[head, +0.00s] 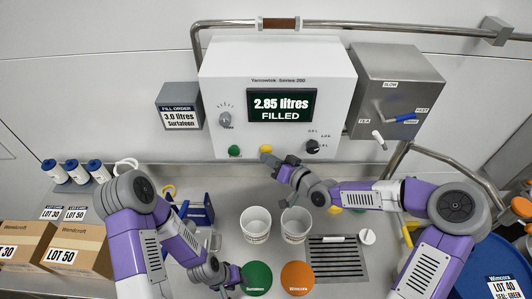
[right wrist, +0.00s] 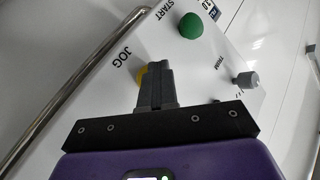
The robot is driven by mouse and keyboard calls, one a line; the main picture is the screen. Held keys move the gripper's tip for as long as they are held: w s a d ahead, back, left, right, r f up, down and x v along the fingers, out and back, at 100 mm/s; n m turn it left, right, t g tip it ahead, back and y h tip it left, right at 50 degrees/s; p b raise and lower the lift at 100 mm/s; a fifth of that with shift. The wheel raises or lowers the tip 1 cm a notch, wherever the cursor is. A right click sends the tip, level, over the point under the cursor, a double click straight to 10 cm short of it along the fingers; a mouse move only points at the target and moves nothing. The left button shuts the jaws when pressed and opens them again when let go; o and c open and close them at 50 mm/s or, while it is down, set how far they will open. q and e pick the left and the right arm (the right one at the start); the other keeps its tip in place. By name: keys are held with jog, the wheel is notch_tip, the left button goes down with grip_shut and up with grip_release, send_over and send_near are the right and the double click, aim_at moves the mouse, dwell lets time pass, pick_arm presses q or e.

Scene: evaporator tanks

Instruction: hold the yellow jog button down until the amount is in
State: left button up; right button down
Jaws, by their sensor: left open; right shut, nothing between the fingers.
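The white control box (head: 225,85) carries a screen (head: 281,105) reading "2.85 litres FILLED". The yellow jog button (head: 265,148) sits on its lower front; in the right wrist view the button (right wrist: 141,76), beside the word JOG, is partly hidden behind my fingers. My right gripper (head: 268,158) is shut and empty, its tips at the button; whether the button is pressed in cannot be seen. The same gripper shows in the right wrist view (right wrist: 157,68). The fill order sign (head: 181,118) reads "3.0 litres Surtaleen". My left gripper (head: 238,283) is open, low beside the green disc (head: 257,277).
A green start button (head: 234,151) and a black knob (head: 312,146) flank the jog button. Two white buckets (head: 256,224) stand on the bench below. An orange disc (head: 297,278) and a drain grate (head: 337,262) lie nearby. A valve box (head: 395,85) with a blue handle is at right.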

jog(key=shift+s, duration=0.95)
jog(key=shift+s+b, duration=0.45)
jog(key=shift+s, duration=2.05)
